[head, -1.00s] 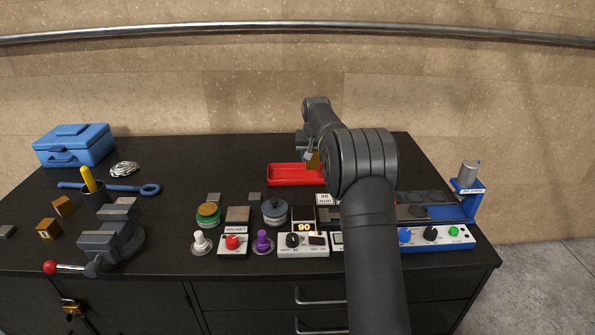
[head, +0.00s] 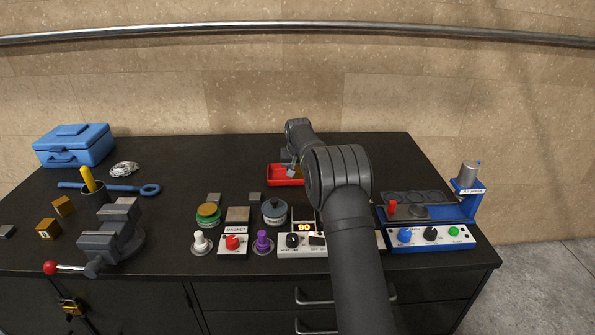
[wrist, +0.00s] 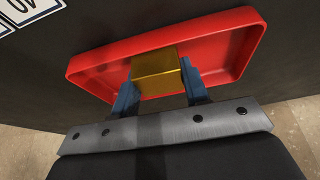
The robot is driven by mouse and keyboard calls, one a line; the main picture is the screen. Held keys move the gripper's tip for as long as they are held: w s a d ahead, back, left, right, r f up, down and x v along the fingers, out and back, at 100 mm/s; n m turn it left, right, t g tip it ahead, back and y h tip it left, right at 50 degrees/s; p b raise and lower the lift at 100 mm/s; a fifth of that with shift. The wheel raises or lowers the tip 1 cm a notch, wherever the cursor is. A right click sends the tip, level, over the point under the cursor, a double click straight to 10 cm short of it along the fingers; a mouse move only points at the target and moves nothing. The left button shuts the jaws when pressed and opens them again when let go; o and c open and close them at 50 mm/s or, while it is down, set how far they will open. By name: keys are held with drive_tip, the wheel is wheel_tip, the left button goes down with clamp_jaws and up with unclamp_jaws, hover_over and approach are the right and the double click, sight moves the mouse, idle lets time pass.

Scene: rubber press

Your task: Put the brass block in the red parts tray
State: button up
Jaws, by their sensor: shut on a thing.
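The brass block (wrist: 157,70) is between the two blue fingers of my gripper (wrist: 159,88) in the wrist view. My gripper is shut on it. The red parts tray (wrist: 88,66) lies below and around the block in that view. I cannot tell whether the block touches the tray floor. In the head view the red tray (head: 276,173) is near the back of the bench, partly hidden by my arm. My gripper (head: 294,171) is over the tray there, and the block shows only as a small yellowish patch (head: 301,174).
Nearer the front stand a control box with a 90 display (head: 303,241), knobs and small parts. A blue press station (head: 432,236) is to the right. A vise (head: 110,238) and a blue toolbox (head: 74,145) are on the left.

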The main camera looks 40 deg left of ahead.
sight(297, 169)
drive_tip(key=o, duration=1.3)
drive_tip(key=shift+f, duration=0.15)
drive_tip(key=v, duration=1.2)
drive_tip(key=shift+r, duration=0.2)
drive_tip(key=shift+f, duration=0.1)
drive_tip(key=x, duration=1.2)
drive_tip(key=shift+f, duration=0.3)
wheel_tip(297, 169, up, 3)
drive_tip(key=shift+r, duration=0.6)
